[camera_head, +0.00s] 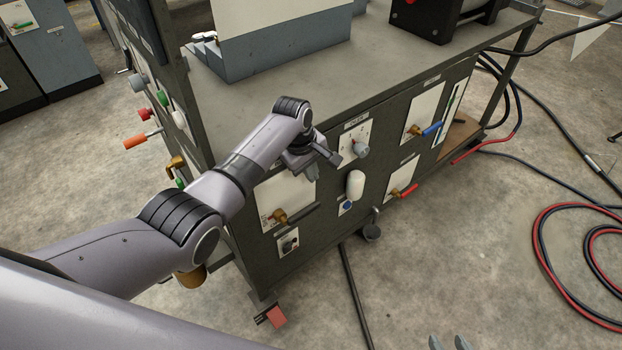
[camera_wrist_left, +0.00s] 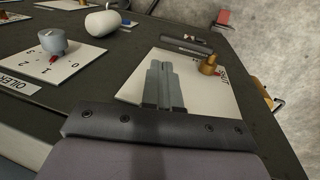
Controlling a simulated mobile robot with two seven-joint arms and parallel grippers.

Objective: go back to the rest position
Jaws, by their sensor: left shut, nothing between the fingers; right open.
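My left gripper (camera_head: 328,156) is in front of the dark panel of a workbench (camera_head: 385,120), beside the dial plate with a grey knob (camera_head: 361,149). In the left wrist view its two fingers (camera_wrist_left: 163,82) lie together, shut and empty, in front of a white plate with a brass valve (camera_wrist_left: 209,66). The same brass valve (camera_head: 279,215) shows below the gripper in the head view. I cannot tell the exact gap between fingers and panel. The tips of my right gripper (camera_head: 449,343) show at the bottom edge of the head view, apart and empty.
A white rounded handle (camera_head: 355,184), a blue-handled valve (camera_head: 432,129) and a red-handled valve (camera_head: 406,191) stick out of the panel. A grey stepped block (camera_head: 275,50) stands on the bench. Coiled hoses (camera_head: 541,240) lie at the right. The floor before the bench is mostly clear.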

